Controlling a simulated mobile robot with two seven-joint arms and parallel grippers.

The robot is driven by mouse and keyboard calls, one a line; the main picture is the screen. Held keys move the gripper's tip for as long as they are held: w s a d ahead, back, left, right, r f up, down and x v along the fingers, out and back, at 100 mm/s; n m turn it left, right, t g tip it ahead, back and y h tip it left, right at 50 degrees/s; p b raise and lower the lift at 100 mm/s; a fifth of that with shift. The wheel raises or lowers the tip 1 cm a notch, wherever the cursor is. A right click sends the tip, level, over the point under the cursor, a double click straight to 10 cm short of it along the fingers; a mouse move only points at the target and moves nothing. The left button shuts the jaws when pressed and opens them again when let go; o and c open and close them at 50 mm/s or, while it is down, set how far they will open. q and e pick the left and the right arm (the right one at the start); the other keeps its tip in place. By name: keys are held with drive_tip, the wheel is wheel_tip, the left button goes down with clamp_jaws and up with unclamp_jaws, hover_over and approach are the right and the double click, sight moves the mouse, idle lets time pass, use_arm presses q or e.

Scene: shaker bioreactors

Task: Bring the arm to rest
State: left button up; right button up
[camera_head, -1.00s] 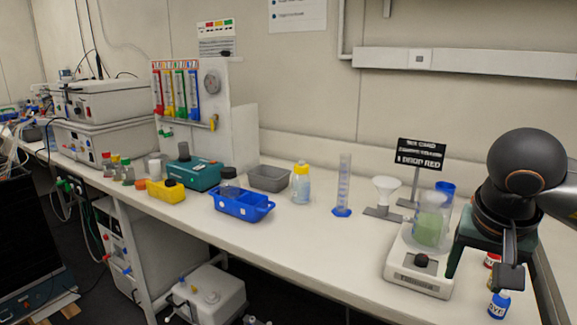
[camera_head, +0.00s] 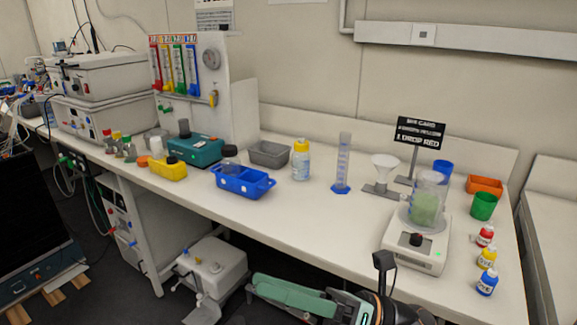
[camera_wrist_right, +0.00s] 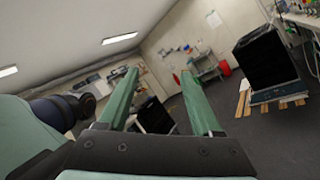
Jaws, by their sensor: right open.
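My right gripper (camera_head: 300,300) is low in front of the bench's front edge in the head view, below the bench top and clear of the things on it. In the right wrist view its two green fingers (camera_wrist_right: 155,95) stand apart with nothing between them. The camera there looks out across the room, tilted. My left gripper is not in view. The bench (camera_head: 330,235) carries a balance or stirrer (camera_head: 415,258) with a beaker of green liquid (camera_head: 425,203) on it.
Dye bottles in red (camera_head: 485,236), yellow (camera_head: 487,256) and blue (camera_head: 487,283) stand at the bench's right end. A green cup (camera_head: 484,206) and an orange tray (camera_head: 485,185) are behind them. A white container (camera_head: 212,268) is under the bench. A black box (camera_wrist_right: 265,65) stands on the floor.

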drive_tip(key=w+d+f+m+t+h+p, duration=0.15)
drive_tip(key=d+f+m+t+h, duration=0.35)
drive_tip(key=m, duration=0.5)
drive_tip(key=w+d+f+m+t+h, duration=0.3)
drive_tip(key=f+m+t+h, duration=0.3)
drive_tip(key=m, duration=0.5)
drive_tip(key=w+d+f+m+t+h, duration=0.2)
drive_tip(key=d+f+m+t+h, duration=0.15)
drive_tip(key=f+m, duration=0.5)
drive_tip(key=s+d+f+m+g+h, duration=0.2)
drive_tip(key=s+d+f+m+g, duration=0.1)
drive_tip(key=s+f+m, duration=0.3)
drive_tip(key=s+d+f+m+g+h+p, duration=0.1)
drive_tip(key=s+d+f+m+g+h, duration=0.2)
drive_tip(key=s+f+m, duration=0.4)
drive_tip(key=s+d+f+g, duration=0.1)
drive_tip(key=s+f, duration=0.2)
drive_tip(key=f, duration=0.2)
drive_tip(key=shift+s+f, duration=0.2)
drive_tip(key=shift+f, duration=0.05)
